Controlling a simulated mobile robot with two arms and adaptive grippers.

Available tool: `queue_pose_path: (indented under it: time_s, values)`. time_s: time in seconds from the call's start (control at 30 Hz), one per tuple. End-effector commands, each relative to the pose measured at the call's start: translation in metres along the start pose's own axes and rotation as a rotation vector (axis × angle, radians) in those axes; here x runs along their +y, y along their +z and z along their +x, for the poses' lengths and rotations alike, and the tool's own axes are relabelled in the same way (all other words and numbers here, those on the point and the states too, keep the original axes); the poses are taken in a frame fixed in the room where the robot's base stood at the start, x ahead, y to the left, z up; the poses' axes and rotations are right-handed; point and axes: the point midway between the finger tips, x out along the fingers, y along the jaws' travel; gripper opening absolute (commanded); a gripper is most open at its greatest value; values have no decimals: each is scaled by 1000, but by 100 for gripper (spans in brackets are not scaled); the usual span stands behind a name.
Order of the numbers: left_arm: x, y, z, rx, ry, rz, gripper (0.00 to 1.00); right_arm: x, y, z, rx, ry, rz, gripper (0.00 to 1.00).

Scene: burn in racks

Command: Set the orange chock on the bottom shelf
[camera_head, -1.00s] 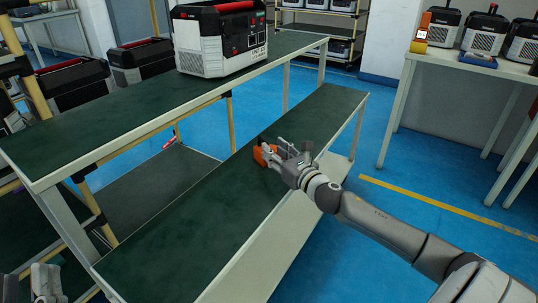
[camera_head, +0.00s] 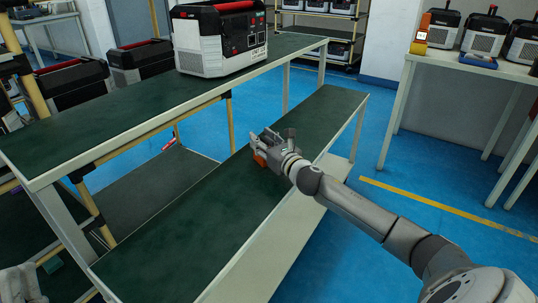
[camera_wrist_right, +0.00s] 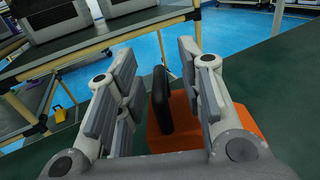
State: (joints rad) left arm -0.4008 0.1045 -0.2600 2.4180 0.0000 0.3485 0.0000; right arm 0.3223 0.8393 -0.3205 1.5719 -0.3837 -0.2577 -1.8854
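The orange chock (camera_head: 260,160) sits at the lower green shelf (camera_head: 185,225) in the head view, partly hidden by my right gripper (camera_head: 271,143). In the right wrist view the chock (camera_wrist_right: 180,128) is an orange block with a black upright handle (camera_wrist_right: 161,98). My right gripper's fingers (camera_wrist_right: 157,92) are spread on either side of the handle, with a clear gap on the left and a smaller one on the right. Whether the chock rests fully on the shelf is hard to tell. My left gripper (camera_head: 20,284) shows only partly at the bottom left; its fingers are unclear.
The upper green worktop (camera_head: 120,105) runs above and behind the lower shelf and carries a white and black power unit (camera_head: 220,40). A white table (camera_head: 450,60) with more units stands at the right. The lower shelf is bare on both sides of the chock.

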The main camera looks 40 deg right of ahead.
Motion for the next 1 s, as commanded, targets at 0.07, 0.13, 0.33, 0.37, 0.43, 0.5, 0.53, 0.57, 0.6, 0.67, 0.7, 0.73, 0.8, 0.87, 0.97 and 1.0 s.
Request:
queue_pose_path:
  time_s: [0.07,0.13,0.33,0.37,0.43,0.5,0.53,0.57,0.6,0.67,0.7,0.73,0.8,0.87,0.97,1.0]
  values:
    - [0,-1,0,4,0,0,40,0,0,1,0,1,0,36]
    - [0,-1,0,4,0,0,40,0,0,1,1,1,0,36]
    - [0,-1,0,3,0,0,40,0,0,0,0,1,0,21]
    - [0,-1,0,3,0,0,40,0,0,0,0,1,0,18]
    - [0,-1,0,3,0,0,40,0,0,0,0,1,0,8]
    - [0,-1,0,3,0,0,40,0,0,0,0,1,0,0]
    - [0,-1,0,3,0,0,40,0,0,0,0,1,0,0]
    - [0,-1,0,3,0,0,40,0,0,0,0,1,0,0]
    - [0,-1,0,3,0,0,40,0,0,0,0,1,0,0]
    - [0,-1,0,3,0,0,40,0,0,0,0,1,0,0]
    - [0,-1,0,3,0,0,40,0,0,0,0,1,0,0]
    - [0,-1,0,3,0,0,40,0,0,0,0,1,0,0]
    - [0,-1,0,3,0,0,40,0,0,0,1,1,0,0]
    - [0,-1,0,3,0,0,40,0,1,0,-2,1,-1,0]
    - [0,-1,0,2,0,0,40,0,1,0,-2,1,-1,0]
    - [0,-1,0,2,0,0,40,0,1,0,-2,1,-1,0]
